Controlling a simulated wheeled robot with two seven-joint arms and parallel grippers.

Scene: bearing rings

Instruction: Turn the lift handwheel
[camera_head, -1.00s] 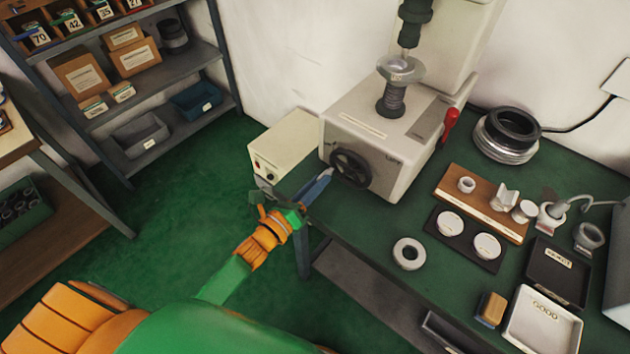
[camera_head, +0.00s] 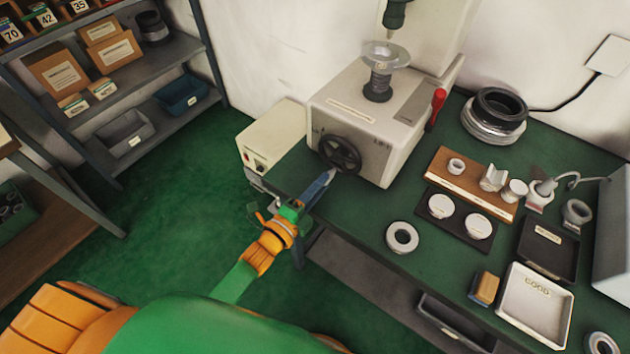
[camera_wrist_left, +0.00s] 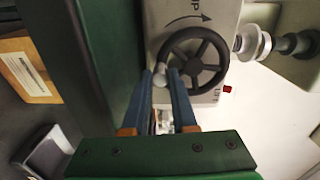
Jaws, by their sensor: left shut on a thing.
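The black spoked lift handwheel (camera_head: 340,154) is on the front of the light press body (camera_head: 365,115). My left gripper (camera_head: 329,175) reaches its lower rim from below left. In the left wrist view the handwheel (camera_wrist_left: 195,60) shows a curved arrow and "LIFT" lettering beside it. There the two blue fingers of my left gripper (camera_wrist_left: 168,76) are shut on the small pale knob (camera_wrist_left: 159,76) at the wheel's rim. The fingers partly hide the knob. My right gripper is not in view.
A cream control box (camera_head: 272,138) stands left of the press. A red lever (camera_head: 437,105) is on its right side. A loose ring (camera_head: 402,238), a wooden rack (camera_head: 470,182) and trays (camera_head: 537,305) lie on the green bench to the right.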

